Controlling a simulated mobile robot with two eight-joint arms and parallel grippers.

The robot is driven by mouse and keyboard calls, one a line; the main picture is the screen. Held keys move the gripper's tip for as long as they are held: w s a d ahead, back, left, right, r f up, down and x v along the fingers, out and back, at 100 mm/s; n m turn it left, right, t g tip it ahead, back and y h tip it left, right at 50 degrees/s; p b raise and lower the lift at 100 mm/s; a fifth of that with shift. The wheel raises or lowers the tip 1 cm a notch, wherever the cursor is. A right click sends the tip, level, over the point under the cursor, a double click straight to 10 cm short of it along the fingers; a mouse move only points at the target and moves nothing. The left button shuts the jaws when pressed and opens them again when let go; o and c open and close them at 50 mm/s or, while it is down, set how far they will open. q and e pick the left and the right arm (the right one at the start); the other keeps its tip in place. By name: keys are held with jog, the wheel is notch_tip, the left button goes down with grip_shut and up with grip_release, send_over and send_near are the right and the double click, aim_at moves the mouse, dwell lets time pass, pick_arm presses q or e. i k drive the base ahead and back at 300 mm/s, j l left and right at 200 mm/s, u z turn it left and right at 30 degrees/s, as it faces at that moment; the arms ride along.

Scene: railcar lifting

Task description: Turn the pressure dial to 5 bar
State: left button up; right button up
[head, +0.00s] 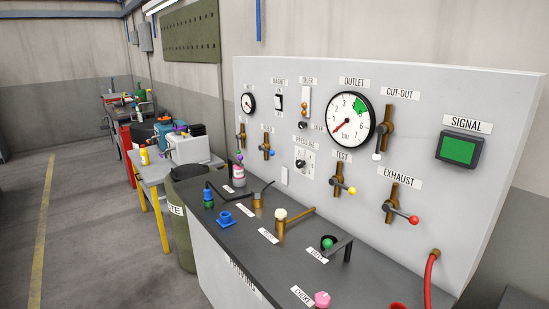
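The pressure dial (300,163) is a small dark knob on a white scale plate, under a label reading PRESSURE, on the grey upright panel (450,92). Its setting is too small to read. The round outlet gauge (351,118), marked in bar, is above and to the right of it. The gauge's red needle points to the lower left, at the low end of the scale, and a green zone lies near its top. Neither of my grippers is in view.
Valve handles for cut-out (386,128), test (342,187) and exhaust (400,211) stick out right of the dial. The dark bench top (240,235) below holds a bottle (238,174) and several fittings. A lit green signal (459,150) is at right. Open floor (90,230) lies left.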

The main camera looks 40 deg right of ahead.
aim_at(300, 164)
jog(key=i, duration=1.65)
